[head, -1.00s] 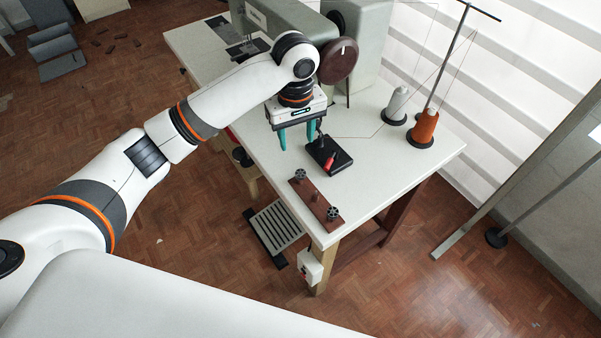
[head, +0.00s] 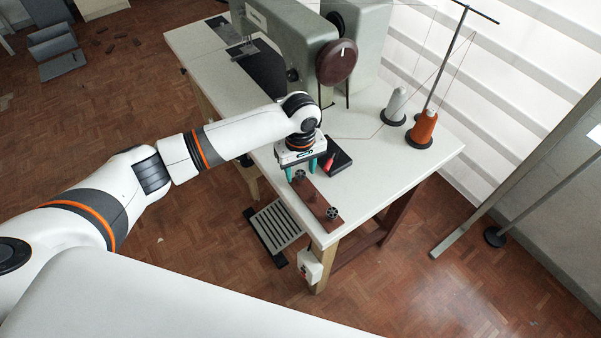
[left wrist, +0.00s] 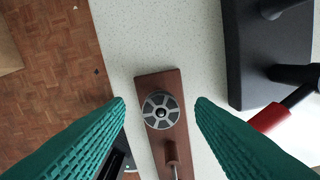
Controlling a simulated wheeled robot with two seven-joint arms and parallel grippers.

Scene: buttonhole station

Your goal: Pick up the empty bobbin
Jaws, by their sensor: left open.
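A grey metal bobbin with a spoked face (left wrist: 161,111) sits on the brown wooden strip (left wrist: 146,79) in the left wrist view. In the head view this bobbin (head: 299,176) is at the strip's far end, and a second grey bobbin (head: 333,213) stands at the near end. Whether either carries thread is too small to tell. My left gripper (head: 302,173) is open above the far end, pointing down. In the left wrist view its green fingers (left wrist: 160,103) frame the bobbin, one on each side, apart from it. My right gripper is out of view.
A black block (head: 342,161) with a red-handled part (head: 329,162) lies close beside the strip. The sewing machine (head: 306,47) stands behind. Thread cones (head: 422,129) stand at the right.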

